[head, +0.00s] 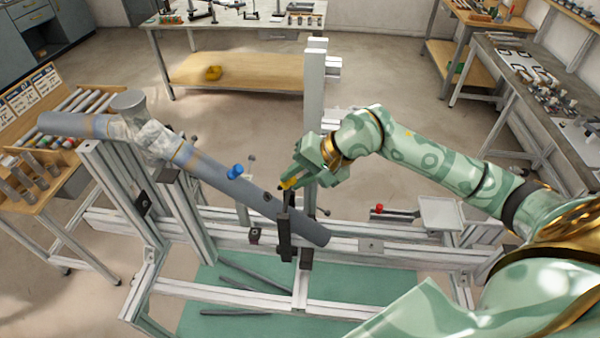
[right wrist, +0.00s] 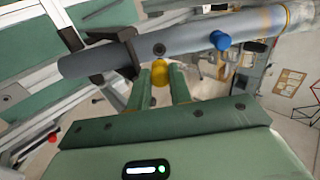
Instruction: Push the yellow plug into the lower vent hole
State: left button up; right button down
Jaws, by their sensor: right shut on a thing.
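My right gripper (head: 290,182) is shut on the yellow plug (head: 286,185), just off the lower part of the grey tube (head: 205,165). The right wrist view shows the yellow plug (right wrist: 160,72) between my two fingers (right wrist: 161,84). The dark lower vent hole (head: 267,197) is in the tube's side. In the right wrist view this hole (right wrist: 159,49) lies just past the plug's tip, and the plug looks outside it, with a small gap. A blue plug (head: 235,171) stands in the tube higher up; it also shows in the right wrist view (right wrist: 220,40). My left gripper is not in view.
The tube leans across an aluminium frame (head: 190,215), with a black clamp (head: 285,240) near its lower end. An upright post (head: 313,120) stands behind my gripper. A red-knobbed toggle clamp (head: 379,209) sits right on the frame.

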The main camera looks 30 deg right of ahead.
aim_at(286, 184)
jog(key=shift+x, duration=0.95)
jog(key=shift+b+x, duration=0.45)
jog(key=shift+x, duration=0.35)
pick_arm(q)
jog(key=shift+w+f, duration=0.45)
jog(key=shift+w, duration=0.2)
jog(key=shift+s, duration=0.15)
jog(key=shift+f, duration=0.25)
pick_arm(e)
jog(key=shift+a, duration=0.1)
pick_arm(q)
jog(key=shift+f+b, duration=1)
jog(key=shift+b, duration=0.25)
pick_arm(e)
jog(key=shift+x, duration=1.25)
jog(key=c, duration=1.2)
grip_release()
